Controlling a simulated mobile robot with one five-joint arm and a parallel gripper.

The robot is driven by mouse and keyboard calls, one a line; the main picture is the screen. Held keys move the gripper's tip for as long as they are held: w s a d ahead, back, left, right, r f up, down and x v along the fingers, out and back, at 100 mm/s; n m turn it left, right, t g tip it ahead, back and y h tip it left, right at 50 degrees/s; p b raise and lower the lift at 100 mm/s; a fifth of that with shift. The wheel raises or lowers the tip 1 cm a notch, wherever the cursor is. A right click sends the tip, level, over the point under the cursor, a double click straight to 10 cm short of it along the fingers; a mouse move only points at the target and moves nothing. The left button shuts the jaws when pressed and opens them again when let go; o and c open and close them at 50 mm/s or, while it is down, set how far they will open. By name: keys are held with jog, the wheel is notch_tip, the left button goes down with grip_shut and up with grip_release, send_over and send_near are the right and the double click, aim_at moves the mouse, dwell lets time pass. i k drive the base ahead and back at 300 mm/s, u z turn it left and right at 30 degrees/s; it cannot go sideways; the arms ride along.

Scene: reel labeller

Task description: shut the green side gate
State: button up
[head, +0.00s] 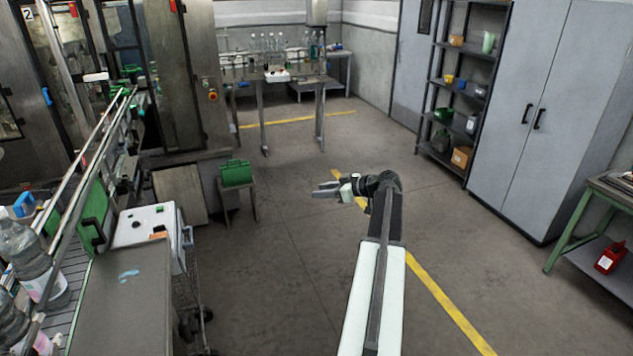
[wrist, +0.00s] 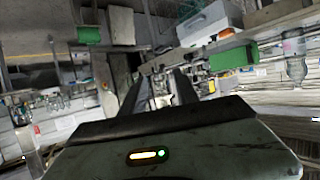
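The green side gate (head: 97,208) is an upright green panel with a black handle (head: 93,232), beside the bottle conveyor at the left of the head view. How far it stands open I cannot tell. A green panel that looks like the gate (wrist: 232,57) also shows right of centre in the wrist view. My gripper (head: 322,190) is in mid-air over the floor, well to the right of the gate and not touching it. Its fingers (wrist: 158,88) are apart with nothing held between them in the wrist view.
A white box (head: 150,232) on a wheeled trolley stands right of the gate, behind a grey tabletop (head: 125,305). A green toolbox (head: 236,172) sits on a small stool. Large bottles (head: 30,262) stand on the conveyor at left. The floor around my arm is clear.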

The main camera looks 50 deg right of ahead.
aim_at(100, 211)
jog(key=z, duration=0.05)
jog(key=k, duration=0.5)
jog(key=z, duration=0.55)
jog(key=i, duration=1.1)
jog(key=u, duration=2.2)
